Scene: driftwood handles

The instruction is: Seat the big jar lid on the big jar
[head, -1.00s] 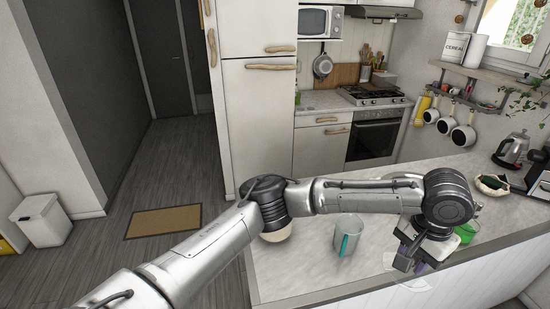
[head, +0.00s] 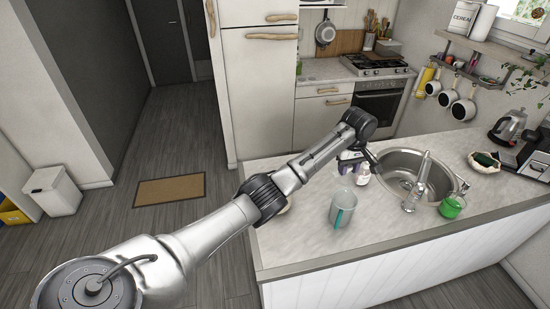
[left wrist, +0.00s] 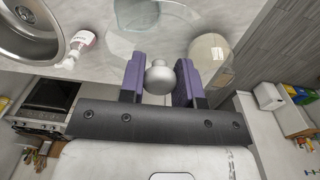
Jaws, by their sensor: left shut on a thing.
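My left gripper (head: 350,163) is over the far part of the counter, beside the sink. In the left wrist view its purple fingers (left wrist: 159,80) are shut on the pale round knob (left wrist: 158,76) of the big jar lid. In the head view the jar (head: 285,208) is mostly hidden behind my left arm. My right gripper is not in view.
A clear jug (head: 343,205) with a teal handle stands on the counter (head: 300,248) near the jar. A white bottle (head: 363,176) is close to my gripper. The sink (head: 402,165), tap (head: 418,180) and green cup (head: 452,207) are further right. The front counter is clear.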

